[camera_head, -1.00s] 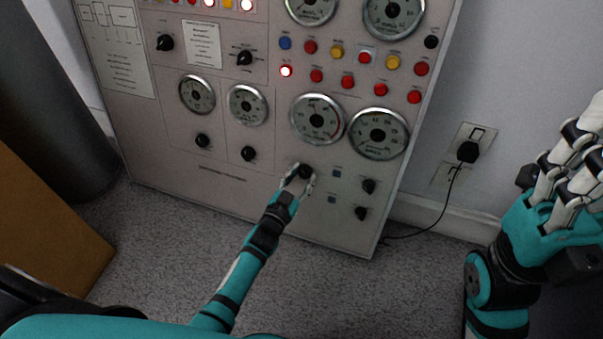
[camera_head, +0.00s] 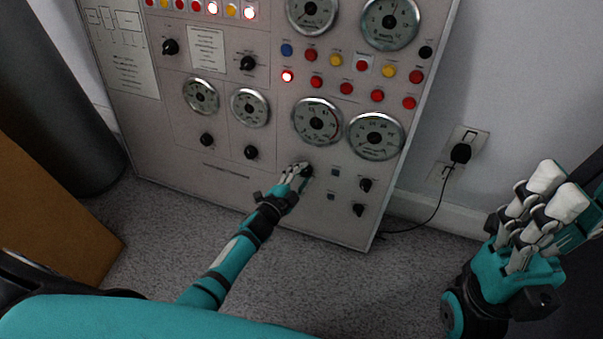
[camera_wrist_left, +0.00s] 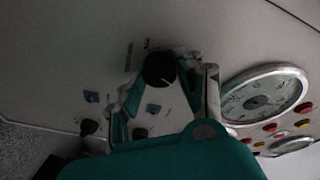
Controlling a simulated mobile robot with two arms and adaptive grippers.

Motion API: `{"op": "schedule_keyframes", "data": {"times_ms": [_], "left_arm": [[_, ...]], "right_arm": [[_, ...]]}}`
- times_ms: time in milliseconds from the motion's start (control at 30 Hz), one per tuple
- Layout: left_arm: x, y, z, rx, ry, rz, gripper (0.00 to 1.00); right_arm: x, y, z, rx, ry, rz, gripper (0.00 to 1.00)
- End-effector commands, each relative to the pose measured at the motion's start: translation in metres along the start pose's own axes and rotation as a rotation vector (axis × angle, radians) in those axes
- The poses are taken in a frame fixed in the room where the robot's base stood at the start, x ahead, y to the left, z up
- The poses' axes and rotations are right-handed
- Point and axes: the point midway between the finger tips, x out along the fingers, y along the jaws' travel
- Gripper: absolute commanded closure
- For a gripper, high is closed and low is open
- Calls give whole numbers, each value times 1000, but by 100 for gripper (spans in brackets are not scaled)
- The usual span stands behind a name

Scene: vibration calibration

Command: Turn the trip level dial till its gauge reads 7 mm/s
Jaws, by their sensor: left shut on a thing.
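My left gripper (camera_head: 301,172) is shut on a round black dial (camera_head: 307,170) low on the grey panel. The dial also shows in the left wrist view (camera_wrist_left: 158,69), between the two fingertips, with a pale mark on its face. A large round gauge (camera_head: 317,121) with a red arc on its scale sits just above the dial. It appears to be the gauge (camera_wrist_left: 262,92) right of the fingers in the left wrist view. Its figures are too small to read. My right gripper (camera_head: 556,190) hangs at the far right, away from the panel; its opening is unclear.
Another large gauge (camera_head: 375,136) and two small black knobs (camera_head: 365,185) (camera_head: 358,210) are right of the dial. Rows of coloured buttons (camera_head: 346,88) lie above. A plug (camera_head: 461,153) with a cord sits in the wall. A brown box (camera_head: 50,215) stands at left.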

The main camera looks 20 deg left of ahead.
Motion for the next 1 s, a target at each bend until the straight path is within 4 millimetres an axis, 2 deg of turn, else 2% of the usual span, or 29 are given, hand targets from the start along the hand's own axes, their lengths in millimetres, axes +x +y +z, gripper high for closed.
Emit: {"op": "schedule_keyframes", "data": {"times_ms": [667, 700, 833, 1000], "left_arm": [[0, 1, 0, 54, -5, 12, 96], [0, 1, 0, 54, -5, 12, 59], [0, 1, 0, 54, -5, 12, 42], [0, 0, 0, 54, -5, 11, 41]], "right_arm": [[-1, 0, -1, 2, -8, 4, 60], [-2, 0, -1, 2, -9, 4, 60], [-2, 0, -1, 2, -10, 4, 60], [-2, 0, -1, 2, -11, 4, 60]]}}
